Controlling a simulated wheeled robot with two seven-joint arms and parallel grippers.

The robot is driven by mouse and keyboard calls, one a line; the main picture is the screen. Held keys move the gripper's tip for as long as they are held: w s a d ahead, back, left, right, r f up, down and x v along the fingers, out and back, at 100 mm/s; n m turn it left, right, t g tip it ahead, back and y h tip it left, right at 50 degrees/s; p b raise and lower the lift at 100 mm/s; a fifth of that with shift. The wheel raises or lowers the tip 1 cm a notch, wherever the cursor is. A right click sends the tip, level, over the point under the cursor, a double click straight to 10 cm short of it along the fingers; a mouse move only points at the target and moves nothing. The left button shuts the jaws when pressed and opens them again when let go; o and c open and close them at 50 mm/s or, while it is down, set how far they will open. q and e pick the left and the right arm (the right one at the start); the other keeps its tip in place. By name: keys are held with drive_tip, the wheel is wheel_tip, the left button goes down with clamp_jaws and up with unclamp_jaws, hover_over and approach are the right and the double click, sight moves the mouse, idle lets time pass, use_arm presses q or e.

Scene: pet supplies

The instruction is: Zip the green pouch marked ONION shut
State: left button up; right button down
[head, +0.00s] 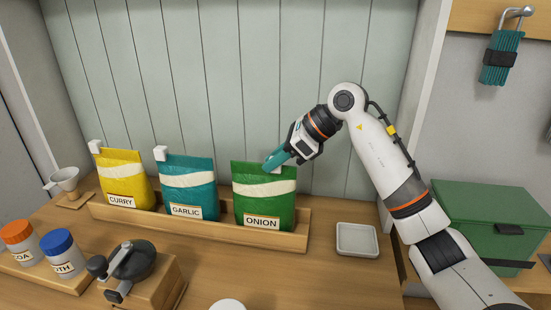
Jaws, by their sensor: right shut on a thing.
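The green pouch marked ONION (264,208) stands upright at the right end of a wooden holder in the head view. Its top edge shows a pale band below it. My right gripper (272,163) reaches in from the right to the pouch's top edge, a little right of its middle. It is shut on the pouch's zip slider, which its teal fingers mostly hide. How far the zip is closed cannot be seen. My left gripper is not in view.
The teal GARLIC pouch (188,190) and yellow CURRY pouch (123,182) stand left in the same wooden holder (290,240), each with a white slider at its top left corner. A small white tray (357,240) lies right. Jars and a grinder stand front left.

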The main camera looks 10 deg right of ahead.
drive_tip(key=w+a, duration=0.1)
drive_tip(key=a, duration=0.1)
drive_tip(key=w+a, duration=0.1)
drive_tip(key=a, duration=0.2)
drive_tip(key=w+a+p, duration=0.1)
drive_tip(key=a, duration=0.1)
drive_tip(key=shift+w+a, duration=0.1)
drive_tip(key=shift+a, duration=0.3)
drive_tip(key=c, duration=1.7)
unclamp_jaws()
drive_tip(key=o, duration=0.5)
drive_tip(key=shift+a, duration=0.1)
drive_tip(key=shift+c, duration=0.2)
